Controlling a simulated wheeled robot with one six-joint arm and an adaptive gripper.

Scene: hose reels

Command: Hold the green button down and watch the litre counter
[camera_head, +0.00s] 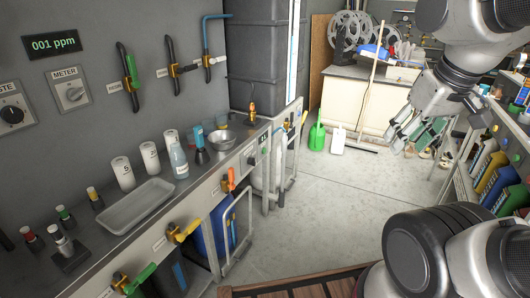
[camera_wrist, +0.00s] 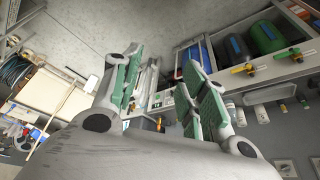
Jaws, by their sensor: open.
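My gripper (camera_head: 398,138) hangs at the right in the head view, over open floor and well apart from the bench. In the wrist view its two fingers with green pads (camera_wrist: 166,82) are spread, with nothing between them. A small dark green round control (camera_head: 263,152) sits on the bench's front face near its far end, and may be the green button; it is too small to be sure.
The steel bench (camera_head: 128,222) runs along the left wall with white bottles, a tray (camera_head: 137,205) and a bowl (camera_head: 221,140). Coloured valve handles and a rail (camera_head: 238,225) stick out in front. A green can (camera_head: 317,137) and broom stand behind. The middle floor is clear.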

